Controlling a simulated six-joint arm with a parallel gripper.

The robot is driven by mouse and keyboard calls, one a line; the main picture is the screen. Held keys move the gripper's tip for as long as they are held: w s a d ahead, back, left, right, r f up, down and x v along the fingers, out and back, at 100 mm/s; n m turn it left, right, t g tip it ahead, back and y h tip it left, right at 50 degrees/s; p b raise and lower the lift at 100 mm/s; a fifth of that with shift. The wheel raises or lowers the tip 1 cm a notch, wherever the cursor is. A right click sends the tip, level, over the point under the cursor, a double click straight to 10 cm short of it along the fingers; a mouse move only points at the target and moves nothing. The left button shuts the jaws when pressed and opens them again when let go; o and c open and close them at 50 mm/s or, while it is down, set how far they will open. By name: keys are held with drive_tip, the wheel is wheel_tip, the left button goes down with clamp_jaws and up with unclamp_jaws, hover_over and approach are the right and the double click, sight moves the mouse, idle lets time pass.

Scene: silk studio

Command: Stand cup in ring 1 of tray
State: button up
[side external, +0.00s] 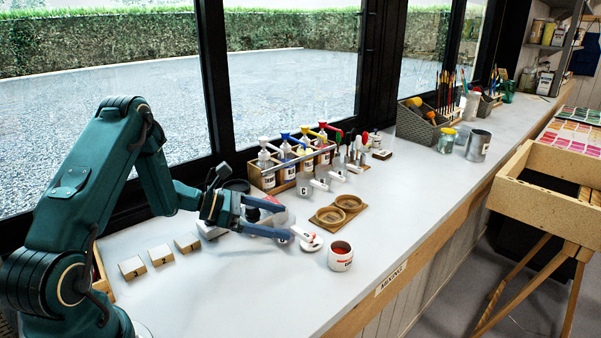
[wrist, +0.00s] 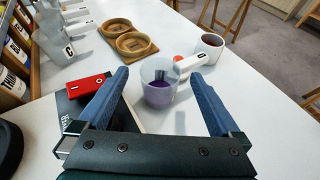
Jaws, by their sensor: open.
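In the side view, my gripper (side external: 285,223) is low over the counter. The wooden tray (wrist: 153,48) has two empty round rings and lies beyond the cup; it also shows in the side view (side external: 317,222). I cannot tell which ring is number 1.
A white mug (side external: 341,257) with red contents stands right of the cup. A red-topped item (wrist: 86,86) lies close by my left finger. Counter between cup and tray is mostly clear.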

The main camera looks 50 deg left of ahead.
clamp_jaws()
